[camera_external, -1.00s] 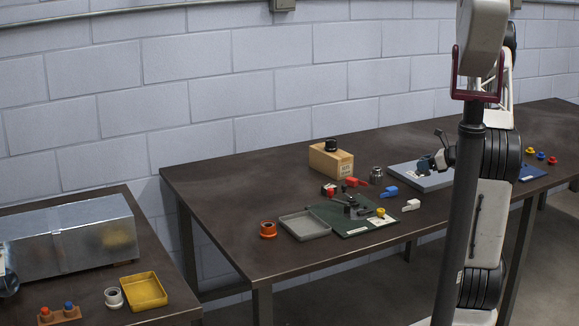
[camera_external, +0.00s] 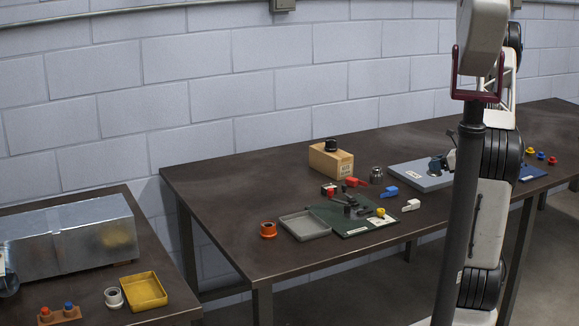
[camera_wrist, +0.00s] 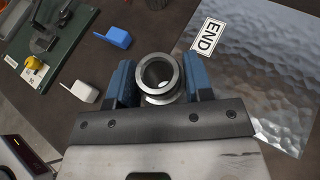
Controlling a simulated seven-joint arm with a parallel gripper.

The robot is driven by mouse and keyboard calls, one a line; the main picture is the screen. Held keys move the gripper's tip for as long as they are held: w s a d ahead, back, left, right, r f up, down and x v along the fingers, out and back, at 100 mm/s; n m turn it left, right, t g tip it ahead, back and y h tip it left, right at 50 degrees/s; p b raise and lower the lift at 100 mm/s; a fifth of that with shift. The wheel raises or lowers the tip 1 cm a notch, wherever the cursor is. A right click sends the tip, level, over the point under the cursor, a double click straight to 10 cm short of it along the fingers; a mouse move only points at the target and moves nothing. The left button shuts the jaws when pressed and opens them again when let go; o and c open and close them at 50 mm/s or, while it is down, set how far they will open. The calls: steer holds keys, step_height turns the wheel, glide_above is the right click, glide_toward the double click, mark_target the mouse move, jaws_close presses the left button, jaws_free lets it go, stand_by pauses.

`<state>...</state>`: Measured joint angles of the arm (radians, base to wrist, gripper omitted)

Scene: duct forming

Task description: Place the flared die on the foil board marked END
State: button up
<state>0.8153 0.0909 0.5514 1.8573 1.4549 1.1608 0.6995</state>
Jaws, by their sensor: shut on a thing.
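The flared die (camera_wrist: 158,75) is a grey metal ring with a wider rim, seen from above in the wrist view. My gripper (camera_wrist: 155,83) is shut on it, with a blue finger on each side. The foil board (camera_wrist: 270,75) is a rippled silvery sheet with a white END label (camera_wrist: 208,38). The die appears near the board's left edge in the wrist view; its height is unclear. In the external view, my gripper (camera_external: 438,163) is over the foil board (camera_external: 408,177), partly hidden by my arm, and the die cannot be made out.
A green board with a clamp (camera_external: 350,212) and a grey tray (camera_external: 305,225) lie to the left. Blue (camera_external: 389,192), white (camera_external: 411,205) and red (camera_external: 357,182) pieces lie near the foil board. A cardboard box (camera_external: 330,160) stands behind.

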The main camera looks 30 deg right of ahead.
steer(key=w+d, duration=0.2)
steer(key=w, duration=0.2)
steer(key=w+d+f, duration=0.1)
steer(key=w+d, duration=0.2)
steer(key=w, duration=0.1)
steer(key=w+d, duration=0.3)
steer(key=w, duration=0.1)
steer(key=shift+w+d+f, duration=0.15)
steer(key=shift+w, duration=0.25)
steer(key=shift+f, duration=0.15)
steer(key=shift+f, duration=1.65)
steer(key=shift+f, duration=0.1)
steer(key=o, duration=1.2)
steer(key=shift+s, duration=0.15)
steer(key=v, duration=1.2)
